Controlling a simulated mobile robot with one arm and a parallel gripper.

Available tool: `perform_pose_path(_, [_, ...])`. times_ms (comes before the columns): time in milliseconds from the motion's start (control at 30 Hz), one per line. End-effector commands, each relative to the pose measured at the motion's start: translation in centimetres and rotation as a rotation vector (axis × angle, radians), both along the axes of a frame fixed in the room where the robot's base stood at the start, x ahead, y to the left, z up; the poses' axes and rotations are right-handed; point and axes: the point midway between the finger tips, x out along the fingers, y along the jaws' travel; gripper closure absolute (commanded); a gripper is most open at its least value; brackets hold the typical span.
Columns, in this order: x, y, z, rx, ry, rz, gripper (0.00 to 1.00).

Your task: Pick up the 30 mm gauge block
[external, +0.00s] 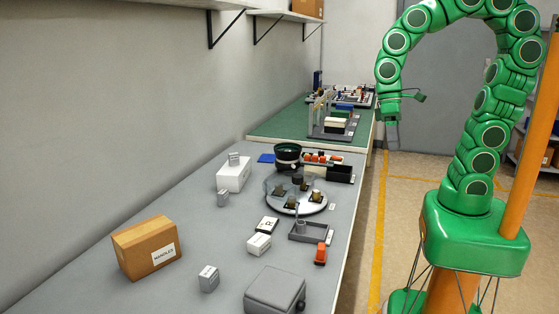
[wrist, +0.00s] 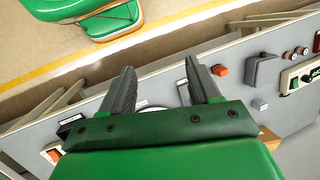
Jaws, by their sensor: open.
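Several small light-grey blocks are in the external view. My gripper (external: 392,135) hangs in the air past the bench's right edge, away from the blocks. In the wrist view its two fingers (wrist: 158,88) are apart with nothing between them.
A cardboard box (external: 147,247) stands at the bench's left. A round feeder plate (external: 296,201), a grey tray (external: 311,232), a black bowl (external: 287,153) and a grey case (external: 274,291) take up the bench's right side. The middle left is fairly clear. Wall shelves hang above.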

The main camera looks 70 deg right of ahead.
Motion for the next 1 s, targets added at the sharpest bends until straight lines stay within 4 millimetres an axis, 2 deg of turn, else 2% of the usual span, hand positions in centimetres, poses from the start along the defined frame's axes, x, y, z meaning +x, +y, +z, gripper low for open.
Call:
perform_pose_path(300, [5.6,6.6,-0.4,0.145,0.077,-0.11,0.38])
perform_pose_path(667, [11.8,13.8,-1.2,0.29,0.191,-0.261,0.38])
perform_pose_path(1000, [17.8,20.0,-3.0,0.403,0.315,-0.425,0.38])
